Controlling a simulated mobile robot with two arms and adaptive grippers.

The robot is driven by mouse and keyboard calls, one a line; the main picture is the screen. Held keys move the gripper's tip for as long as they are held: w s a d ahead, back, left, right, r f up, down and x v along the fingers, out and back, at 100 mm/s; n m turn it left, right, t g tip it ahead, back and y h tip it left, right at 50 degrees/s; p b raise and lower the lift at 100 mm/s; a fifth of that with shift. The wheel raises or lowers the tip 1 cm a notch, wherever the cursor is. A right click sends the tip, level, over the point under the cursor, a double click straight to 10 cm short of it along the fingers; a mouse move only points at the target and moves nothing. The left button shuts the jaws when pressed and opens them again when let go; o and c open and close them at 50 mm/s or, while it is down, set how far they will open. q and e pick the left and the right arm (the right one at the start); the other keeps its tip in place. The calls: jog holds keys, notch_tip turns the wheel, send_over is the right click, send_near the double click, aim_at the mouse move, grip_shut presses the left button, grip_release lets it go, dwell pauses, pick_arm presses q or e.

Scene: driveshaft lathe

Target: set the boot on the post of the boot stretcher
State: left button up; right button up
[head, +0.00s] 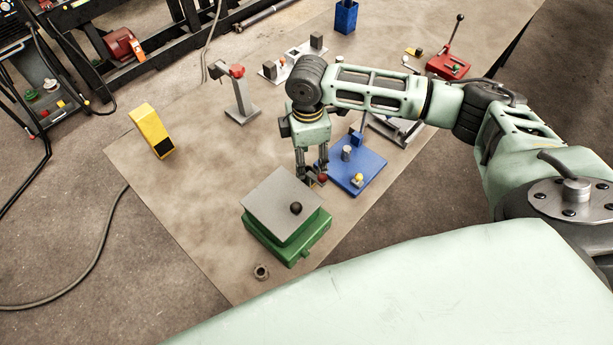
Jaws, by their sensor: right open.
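No boot can be made out for certain; a small dark shape beside a yellow piece (411,51) at the back is too small to identify. A red base with an upright black-knobbed lever (450,62) stands at the back right and may be the boot stretcher, but I cannot tell. My right gripper (311,174) is open and points down between the green box and the blue plate. My left gripper is not in view.
A green box (288,243) with a grey top and black knob stands in front. A blue plate (367,166) with a grey post lies beside my right gripper. A red-topped stand (238,95), yellow block (151,130) and blue bin (346,17) stand apart. The table's left middle is clear.

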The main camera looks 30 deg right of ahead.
aim_at(306, 169)
jog(key=shift+f, duration=0.45)
notch_tip(306, 169, down, 4)
jog(key=shift+w+f+p, duration=0.15)
jog(key=shift+f+p, duration=0.1)
jog(key=shift+p, duration=0.6)
jog(key=shift+f, duration=0.55)
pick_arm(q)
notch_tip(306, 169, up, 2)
pick_arm(e)
jog(key=c, duration=1.2)
jog(key=shift+r, duration=0.15)
